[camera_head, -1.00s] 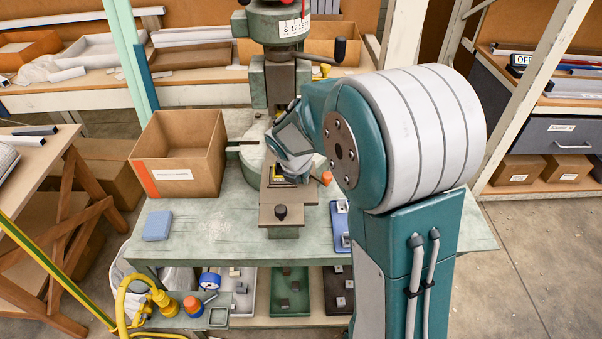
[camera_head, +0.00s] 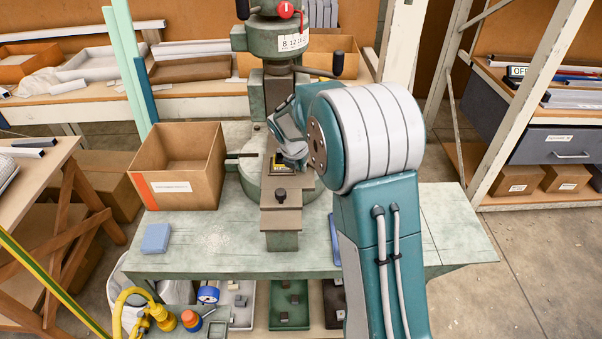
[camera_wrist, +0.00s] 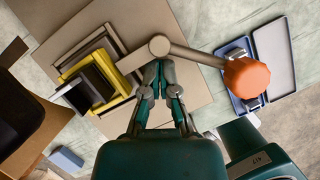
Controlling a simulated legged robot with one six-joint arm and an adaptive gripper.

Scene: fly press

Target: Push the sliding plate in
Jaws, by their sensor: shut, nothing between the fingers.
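The sliding plate (camera_head: 281,222) is a flat brown plate on the press base, with a small dark knob (camera_head: 280,195) standing up on the slide. In the wrist view a broad tan plate (camera_wrist: 190,25) carries a yellow-edged nest (camera_wrist: 75,70) with a dark block in it. My gripper (camera_head: 284,163) is low over the slide, behind the knob in the head view. In the wrist view my gripper's fingers (camera_wrist: 160,75) are together and empty, close to the round end of a metal rod with an orange knob (camera_wrist: 247,78). Contact is unclear.
The press column (camera_head: 277,90) rises behind the slide, with a black-handled lever (camera_head: 338,62). An open cardboard box (camera_head: 180,188) stands left and a blue block (camera_head: 156,238) lies in front of it. A blue tray (camera_wrist: 277,55) lies right.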

